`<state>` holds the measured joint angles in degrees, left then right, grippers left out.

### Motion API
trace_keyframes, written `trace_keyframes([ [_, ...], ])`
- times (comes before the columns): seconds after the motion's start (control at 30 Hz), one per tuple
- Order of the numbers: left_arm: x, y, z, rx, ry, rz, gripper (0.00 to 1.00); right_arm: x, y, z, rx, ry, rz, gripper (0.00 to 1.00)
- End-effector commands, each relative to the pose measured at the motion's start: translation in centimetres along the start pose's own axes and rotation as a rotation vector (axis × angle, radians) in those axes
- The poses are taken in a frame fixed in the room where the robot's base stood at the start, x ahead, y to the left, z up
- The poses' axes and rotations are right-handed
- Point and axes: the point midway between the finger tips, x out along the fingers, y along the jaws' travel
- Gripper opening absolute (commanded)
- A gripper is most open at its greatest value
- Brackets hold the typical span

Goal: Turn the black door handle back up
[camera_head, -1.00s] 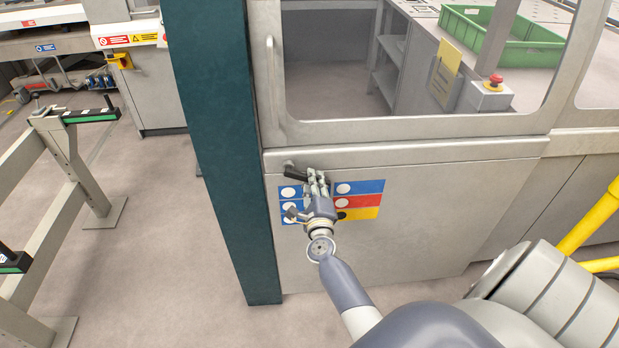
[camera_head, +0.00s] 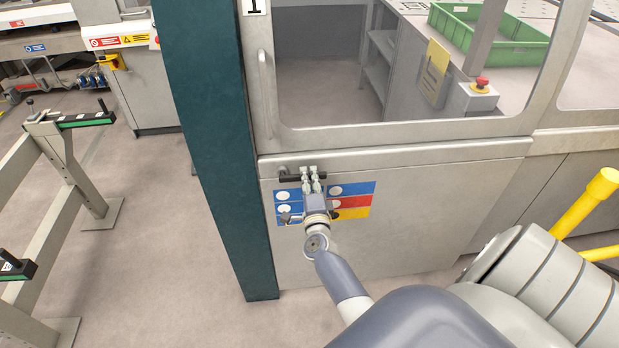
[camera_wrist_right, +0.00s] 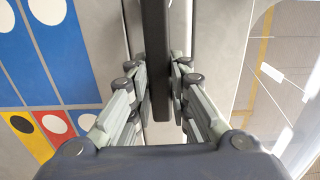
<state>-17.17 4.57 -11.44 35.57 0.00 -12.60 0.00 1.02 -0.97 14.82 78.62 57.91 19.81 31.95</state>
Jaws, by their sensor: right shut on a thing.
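The black door handle (camera_head: 290,177) is on the grey door panel (camera_head: 430,185), just below the window frame and near the dark teal post. It lies close to level, pointing right from its pivot. My right gripper (camera_head: 311,176) is shut on the handle's right part, with its fingers above and below it. In the right wrist view the handle (camera_wrist_right: 157,45) is a dark bar running between the two fingers (camera_wrist_right: 160,95). The far end of the handle is partly hidden by the fingers. My left gripper is not in view.
Blue, red and yellow label stickers (camera_head: 352,201) are on the panel behind my right wrist. A vertical grab bar (camera_head: 266,85) is above on the door frame. A teal post (camera_head: 215,150) stands close at the left. Yellow rails (camera_head: 585,205) are at the right.

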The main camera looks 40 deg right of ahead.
Motion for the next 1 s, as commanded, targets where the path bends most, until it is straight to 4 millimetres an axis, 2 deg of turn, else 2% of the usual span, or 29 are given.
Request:
trace_keyframes([
  [0.23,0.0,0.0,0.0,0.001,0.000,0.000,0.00,0.2,-0.5,-0.1,-0.014,0.002,-0.010,0.00],
  [0.27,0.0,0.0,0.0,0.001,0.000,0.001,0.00,0.2,-0.5,-0.1,-0.014,0.002,-0.010,0.20],
  [0.33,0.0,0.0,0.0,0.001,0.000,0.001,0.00,0.2,-0.5,-0.1,-0.013,0.002,-0.011,0.36],
  [0.37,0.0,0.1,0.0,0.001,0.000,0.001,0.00,0.2,-0.5,-0.1,-0.013,0.002,-0.010,0.38],
  [0.77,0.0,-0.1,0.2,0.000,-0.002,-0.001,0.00,-0.4,-0.1,0.0,-0.007,0.000,-0.003,0.38],
  [0.87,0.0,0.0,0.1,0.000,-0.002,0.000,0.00,-1.7,0.0,0.0,-0.007,0.000,-0.002,0.38],
  [1.0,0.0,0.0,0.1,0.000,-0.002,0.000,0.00,-4.5,0.0,-0.1,-0.006,0.001,-0.001,0.38],
])
